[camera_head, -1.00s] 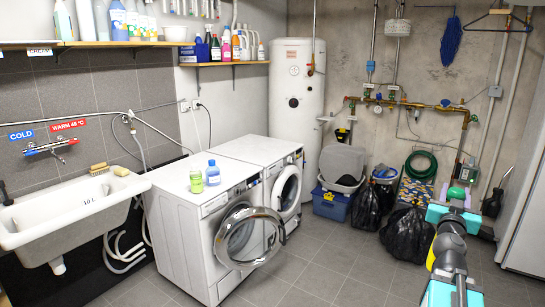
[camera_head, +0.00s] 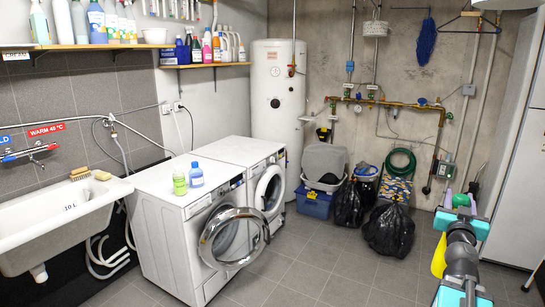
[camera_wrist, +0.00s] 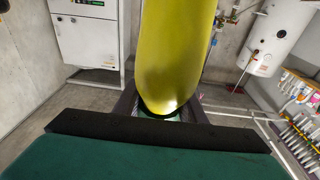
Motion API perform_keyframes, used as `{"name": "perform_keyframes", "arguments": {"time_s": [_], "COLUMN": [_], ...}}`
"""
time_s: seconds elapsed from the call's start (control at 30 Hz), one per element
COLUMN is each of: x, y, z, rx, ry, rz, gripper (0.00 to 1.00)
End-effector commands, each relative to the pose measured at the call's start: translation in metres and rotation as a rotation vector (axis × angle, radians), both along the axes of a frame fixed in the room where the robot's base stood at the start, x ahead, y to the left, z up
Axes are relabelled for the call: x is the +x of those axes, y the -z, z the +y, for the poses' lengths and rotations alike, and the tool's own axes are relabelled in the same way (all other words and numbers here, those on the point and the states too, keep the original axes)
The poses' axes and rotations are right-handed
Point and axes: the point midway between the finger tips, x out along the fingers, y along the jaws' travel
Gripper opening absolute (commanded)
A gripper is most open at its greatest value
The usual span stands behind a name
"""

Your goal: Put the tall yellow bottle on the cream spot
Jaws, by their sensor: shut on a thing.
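A tall yellow bottle (camera_wrist: 178,55) fills the upper middle of the wrist view. My gripper (camera_wrist: 160,112) is shut on it, with dark fingers on either side of its rounded near end. The bottle's far end runs out of the top of the picture. In the head view a yellow patch (camera_head: 439,256) shows beside my arm at the right, mostly hidden by it; it looks like the same bottle.
A white washer (camera_head: 180,235) has its round door (camera_head: 234,238) swung open; a green bottle (camera_head: 179,183) and a blue bottle (camera_head: 196,174) stand on top. Black bags (camera_head: 388,231) and a blue crate (camera_head: 314,204) sit at the back. The middle floor (camera_head: 330,265) is clear.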

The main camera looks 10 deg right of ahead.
Motion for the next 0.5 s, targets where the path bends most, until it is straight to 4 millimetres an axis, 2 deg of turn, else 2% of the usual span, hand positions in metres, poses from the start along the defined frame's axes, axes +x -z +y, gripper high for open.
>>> {"name": "perform_keyframes", "arguments": {"time_s": [0.5], "x": [-0.01], "y": [0.002], "z": [-0.014], "rx": [-0.001], "ry": [-0.009], "rz": [-0.003], "gripper": [0.0]}}
